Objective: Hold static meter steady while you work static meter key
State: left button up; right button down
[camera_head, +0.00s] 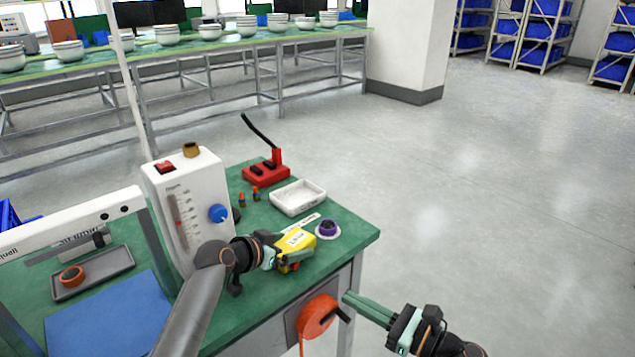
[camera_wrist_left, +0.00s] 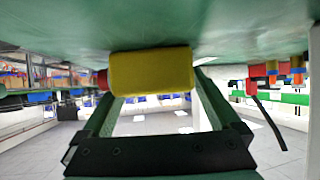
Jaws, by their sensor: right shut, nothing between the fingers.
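The static meter (camera_head: 297,239) is a yellow block with a white label, at the front part of the green bench. A small red part (camera_head: 290,267), perhaps its key, shows at its near side. My left gripper (camera_head: 308,255) is at the meter, its fingers on either side of the block; the far finger is hidden in the head view. In the left wrist view the yellow block (camera_wrist_left: 150,75) sits between the fingertips, with red at its left end. My right gripper (camera_head: 348,299) is shut and empty, off the bench's front right edge, apart from the meter.
A white box with a blue knob (camera_head: 218,213) stands left of the meter. A purple roll (camera_head: 327,229), a white tray (camera_head: 298,197) and a red stand (camera_head: 266,172) lie behind and right. An orange reel (camera_head: 317,315) is on the bench front. The floor at right is clear.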

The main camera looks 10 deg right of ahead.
pick_arm(q)
jog(key=shift+s+r, duration=0.1)
jog(key=shift+r, duration=0.15)
